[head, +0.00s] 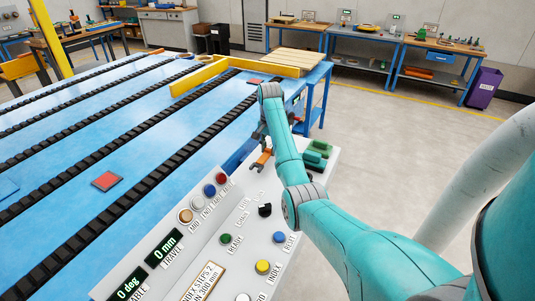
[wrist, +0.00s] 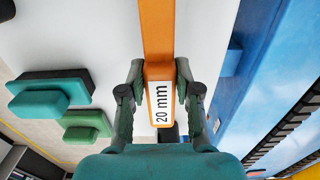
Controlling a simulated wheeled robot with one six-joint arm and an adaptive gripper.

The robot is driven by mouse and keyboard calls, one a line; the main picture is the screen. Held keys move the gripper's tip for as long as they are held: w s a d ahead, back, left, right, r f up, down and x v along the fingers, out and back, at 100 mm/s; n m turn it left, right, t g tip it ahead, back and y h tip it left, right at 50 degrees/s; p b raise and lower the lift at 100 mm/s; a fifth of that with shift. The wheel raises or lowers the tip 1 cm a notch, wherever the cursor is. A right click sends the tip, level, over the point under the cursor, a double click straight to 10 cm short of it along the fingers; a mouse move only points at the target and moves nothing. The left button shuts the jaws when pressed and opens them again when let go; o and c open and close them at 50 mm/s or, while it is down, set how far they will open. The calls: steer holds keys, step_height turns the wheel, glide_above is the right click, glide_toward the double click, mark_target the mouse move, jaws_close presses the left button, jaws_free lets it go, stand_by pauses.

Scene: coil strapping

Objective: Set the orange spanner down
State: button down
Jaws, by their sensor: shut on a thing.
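The orange spanner (wrist: 158,35) runs upward from between my fingers in the wrist view, with a white "20 mm" label on its near end. My gripper (wrist: 158,70) is shut on that end, one finger on each side. In the head view, a small orange part of the spanner (head: 262,159) shows left of my arm, above the white top of the control console. My gripper is mostly hidden behind the arm there. The spanner's far end is cut off in the wrist view. I cannot tell whether it touches the console.
Green and teal blocks (head: 317,152) sit on the white console top right of my arm. The console's buttons and displays (head: 163,246) lie in front. The blue table with black roller tracks (head: 130,130) stretches left, with a yellow bar (head: 205,74) behind.

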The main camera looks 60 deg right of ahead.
mark_target(269, 154)
steer(key=shift+f, duration=1.55)
steer(key=shift+f, duration=0.15)
steer(key=c, duration=0.8)
jaws_free()
